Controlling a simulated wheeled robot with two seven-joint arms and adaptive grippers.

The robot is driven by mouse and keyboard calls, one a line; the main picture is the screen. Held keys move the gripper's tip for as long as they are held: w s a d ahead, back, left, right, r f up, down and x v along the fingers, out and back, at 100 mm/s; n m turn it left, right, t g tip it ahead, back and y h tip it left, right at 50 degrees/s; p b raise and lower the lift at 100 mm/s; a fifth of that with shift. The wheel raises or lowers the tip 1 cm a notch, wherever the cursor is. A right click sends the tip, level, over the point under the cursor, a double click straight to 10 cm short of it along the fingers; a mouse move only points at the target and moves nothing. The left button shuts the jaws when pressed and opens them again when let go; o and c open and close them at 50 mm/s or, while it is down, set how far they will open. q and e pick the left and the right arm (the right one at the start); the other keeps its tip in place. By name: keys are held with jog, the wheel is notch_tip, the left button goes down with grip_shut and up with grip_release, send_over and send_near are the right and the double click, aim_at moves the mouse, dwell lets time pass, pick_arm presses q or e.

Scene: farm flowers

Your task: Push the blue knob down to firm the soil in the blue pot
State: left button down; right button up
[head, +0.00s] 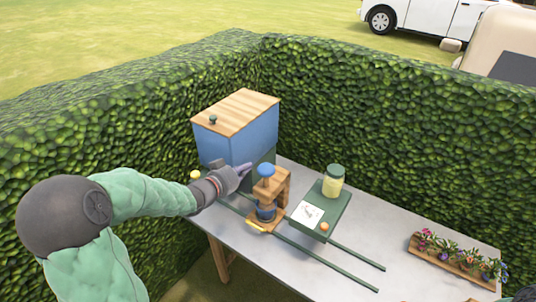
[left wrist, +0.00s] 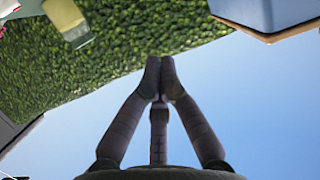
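The blue knob (head: 265,170) tops a small wooden press (head: 283,183) on the table. The blue pot (head: 265,212) stands beneath the knob inside the press; the soil in it cannot be made out. My left gripper (head: 245,169) is just left of the knob, at about its height in the picture, in front of the blue box. Whether it touches the knob cannot be told. In the left wrist view its fingertips (left wrist: 160,65) meet with nothing between them. My right gripper is not in view.
A blue box with a wooden lid (head: 240,110) stands behind the press. A green stand (head: 322,212) with a yellow jar (head: 333,183) is to the right. Green rails (head: 325,262) run along the grey table (head: 375,230). A flower tray (head: 455,262) is at far right. Hedges (head: 400,130) enclose the table.

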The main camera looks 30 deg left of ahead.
pick_arm(q)
jog(key=shift+w+a+r, duration=0.1)
jog(key=shift+r, duration=0.45)
jog(key=b, duration=0.1)
send_over(262, 169)
jog(key=f, duration=0.2)
jog(key=shift+w+d+f, duration=0.2)
jog(key=shift+f, duration=0.2)
notch_tip(262, 169, down, 2)
jog(key=shift+s+a+f+b, duration=0.1)
jog(key=shift+s+f+b, duration=0.05)
jog(key=shift+f+b, duration=0.15)
jog(key=shift+f, duration=0.55)
